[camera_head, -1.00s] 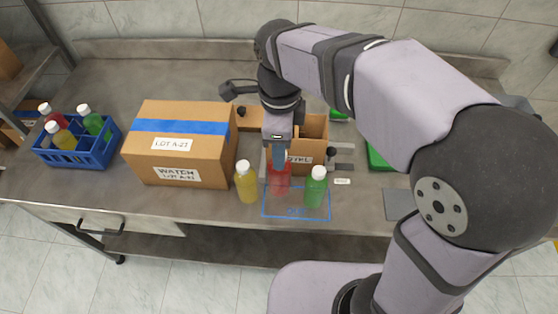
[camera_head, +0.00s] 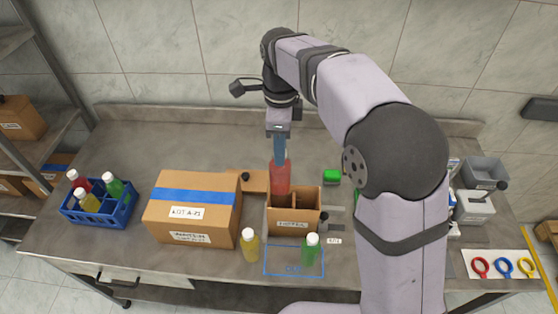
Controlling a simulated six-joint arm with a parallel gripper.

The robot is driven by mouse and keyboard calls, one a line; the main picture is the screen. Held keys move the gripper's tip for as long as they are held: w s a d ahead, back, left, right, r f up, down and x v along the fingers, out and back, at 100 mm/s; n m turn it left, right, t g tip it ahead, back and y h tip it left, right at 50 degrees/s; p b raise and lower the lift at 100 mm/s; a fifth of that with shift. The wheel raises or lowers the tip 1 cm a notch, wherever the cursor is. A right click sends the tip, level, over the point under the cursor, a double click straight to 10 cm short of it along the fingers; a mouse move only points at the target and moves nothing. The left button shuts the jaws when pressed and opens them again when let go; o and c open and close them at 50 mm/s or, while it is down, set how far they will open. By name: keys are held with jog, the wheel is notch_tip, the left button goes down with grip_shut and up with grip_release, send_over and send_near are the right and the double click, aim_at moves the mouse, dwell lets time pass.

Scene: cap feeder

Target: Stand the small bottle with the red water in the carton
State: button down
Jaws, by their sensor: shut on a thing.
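The small bottle with the red water (camera_head: 280,178) is upright in my gripper (camera_head: 280,152), which is shut on its top. Its lower end shows just above or at the back left of the open carton (camera_head: 292,224). I cannot tell whether the bottle's bottom is inside the carton or behind its rim. The carton is small, brown and open at the top, with a divider inside and a white label on its front.
A yellow bottle (camera_head: 250,246) and a green bottle (camera_head: 311,250) stand by the blue outlined square (camera_head: 293,272) in front of the carton. A large closed box (camera_head: 193,208) stands left. A blue crate (camera_head: 97,213) with several bottles is further left. A green block (camera_head: 331,177) lies behind right.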

jog(key=shift+w+d+r, duration=0.1)
jog(key=shift+w+r, duration=0.2)
jog(key=shift+w, duration=0.15)
jog(key=shift+f, duration=0.1)
notch_tip(320, 180, down, 4)
jog(key=b, duration=0.4)
dwell(0.8)
jog(key=shift+f+b, duration=1.25)
jog(key=shift+f, duration=0.9)
